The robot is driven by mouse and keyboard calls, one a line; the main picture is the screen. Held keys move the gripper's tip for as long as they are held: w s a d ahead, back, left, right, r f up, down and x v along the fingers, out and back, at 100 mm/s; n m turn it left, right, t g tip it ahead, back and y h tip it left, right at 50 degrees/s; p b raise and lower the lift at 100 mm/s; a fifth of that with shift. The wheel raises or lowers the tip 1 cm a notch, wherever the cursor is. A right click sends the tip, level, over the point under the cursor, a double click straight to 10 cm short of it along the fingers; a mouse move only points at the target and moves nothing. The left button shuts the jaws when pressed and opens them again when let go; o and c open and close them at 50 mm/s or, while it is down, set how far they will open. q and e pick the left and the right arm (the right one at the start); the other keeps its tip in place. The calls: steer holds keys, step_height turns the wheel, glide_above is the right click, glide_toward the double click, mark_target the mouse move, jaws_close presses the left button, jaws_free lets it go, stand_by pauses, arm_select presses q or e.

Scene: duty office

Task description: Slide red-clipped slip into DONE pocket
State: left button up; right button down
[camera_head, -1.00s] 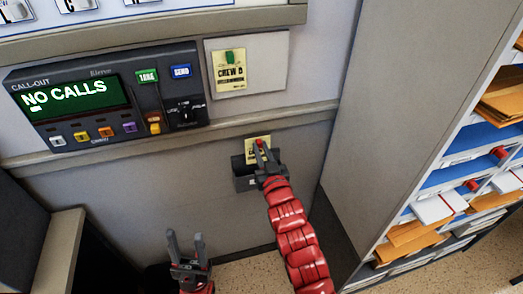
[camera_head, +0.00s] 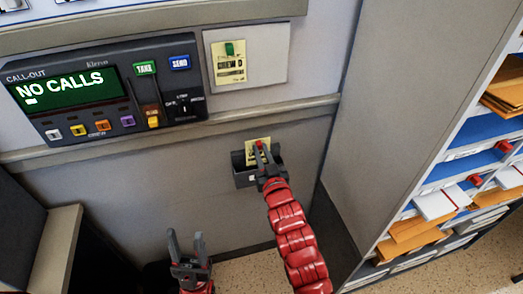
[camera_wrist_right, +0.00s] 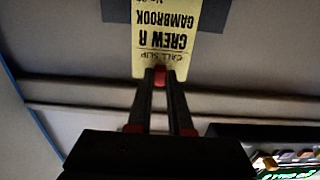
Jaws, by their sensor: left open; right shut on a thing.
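The yellow call slip (camera_head: 257,157) is at the dark wall pocket (camera_head: 241,174), low on the grey wall. My right gripper (camera_head: 262,152) is shut on the slip's red clip (camera_wrist_right: 160,74). In the right wrist view the slip (camera_wrist_right: 166,38) reads CREW and GAMBROOK upside down and overlaps the dark pocket (camera_wrist_right: 117,11). Its far end is cut off there, so I cannot tell whether it is inside the pocket. No DONE label is readable. My left gripper (camera_head: 187,240) is open and empty, low and left of the pocket.
A call-out console (camera_head: 105,90) reading NO CALLS is on the wall at upper left. A green-clipped slip (camera_head: 229,65) hangs on a pale board beside it. A ledge (camera_head: 225,114) runs above the pocket. A shelf rack (camera_head: 465,170) with envelopes stands at right.

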steer(key=shift+f+b, duration=1.45)
steer(key=shift+f, duration=1.5)
steer(key=c, duration=0.8)
jaws_free()
steer(key=shift+o, duration=0.2)
steer(key=shift+s, duration=0.1)
steer(key=p+v, duration=0.1)
steer(key=v, duration=1.6)
steer(key=shift+p, duration=0.3)
steer(key=shift+r, duration=0.1)
